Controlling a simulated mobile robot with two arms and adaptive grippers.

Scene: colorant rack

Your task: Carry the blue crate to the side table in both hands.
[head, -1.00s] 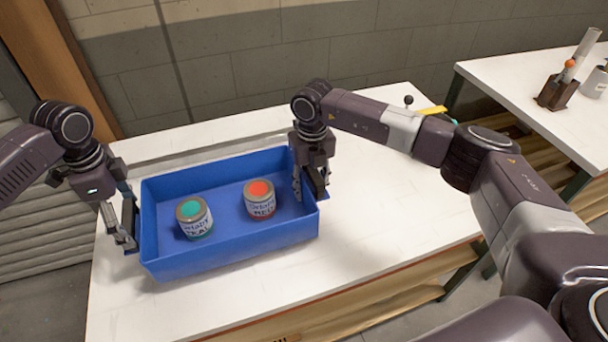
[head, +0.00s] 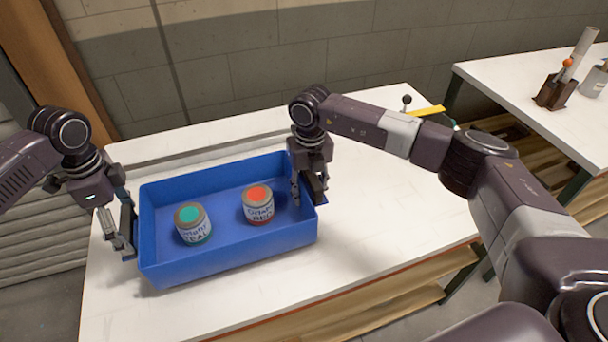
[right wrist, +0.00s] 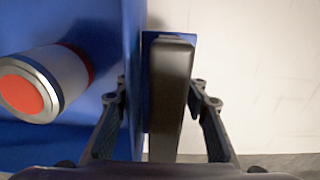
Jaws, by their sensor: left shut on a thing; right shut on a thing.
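The blue crate (head: 225,257) is over the white table in the head view and looks about level. I cannot tell whether its base touches the table. A teal-lidded can (head: 192,224) and a red-lidded can (head: 258,205) stand upright inside it; the red one also shows in the right wrist view (right wrist: 45,82). My left gripper (head: 127,240) is shut on the crate's left end. My right gripper (head: 309,190) is shut on the right end. In the right wrist view, a dark bar (right wrist: 170,95) lies between its fingers, beside the blue wall.
The white table (head: 400,220) has clear room right of the crate. A second white table (head: 515,75) stands at the right, bearing a brown holder (head: 556,93) and a grey container (head: 595,82). A yellow item (head: 427,111) lies at the first table's back edge. A wall is behind.

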